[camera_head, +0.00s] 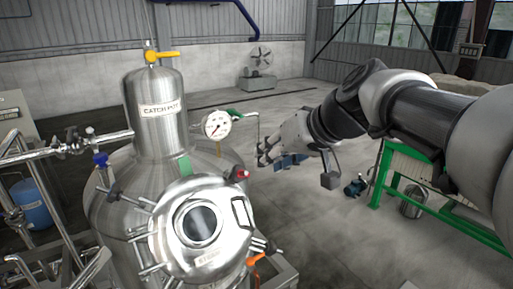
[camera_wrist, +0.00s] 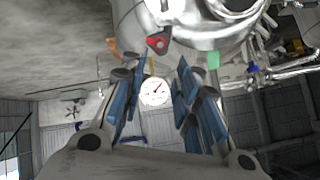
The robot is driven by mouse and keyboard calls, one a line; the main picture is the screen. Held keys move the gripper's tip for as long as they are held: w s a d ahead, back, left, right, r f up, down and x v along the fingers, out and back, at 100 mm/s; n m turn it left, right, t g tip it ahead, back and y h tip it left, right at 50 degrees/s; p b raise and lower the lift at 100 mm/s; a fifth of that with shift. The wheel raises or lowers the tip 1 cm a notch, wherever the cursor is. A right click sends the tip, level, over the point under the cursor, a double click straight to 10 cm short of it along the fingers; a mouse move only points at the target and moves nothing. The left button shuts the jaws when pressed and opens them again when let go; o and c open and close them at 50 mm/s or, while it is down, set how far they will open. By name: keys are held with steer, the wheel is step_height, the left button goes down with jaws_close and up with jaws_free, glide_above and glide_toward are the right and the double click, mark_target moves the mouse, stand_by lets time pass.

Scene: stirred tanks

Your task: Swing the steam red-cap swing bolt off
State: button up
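The red-cap swing bolt (camera_head: 240,174) sits at the upper right edge of the round hatch cover (camera_head: 170,243) on the steel tank. In the wrist view its red cap (camera_wrist: 158,43) shows just beyond and between the fingertips. My gripper (camera_head: 266,153) is to the right of the bolt in the head view, apart from it. In the wrist view my gripper (camera_wrist: 157,75) is open, with blue-padded fingers spread and nothing between them. The bolt's shank is mostly hidden.
A pressure gauge (camera_head: 216,124) with a green-handled pipe stands close behind the bolt. The CATCH POT column (camera_head: 157,110) with a yellow valve (camera_head: 162,56) rises behind.

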mark_target(246, 172)
steer(key=p+x, duration=0.1)
steer(key=x, duration=1)
steer(key=shift+w+f, duration=0.15)
steer(key=shift+c, duration=0.3)
jaws_close()
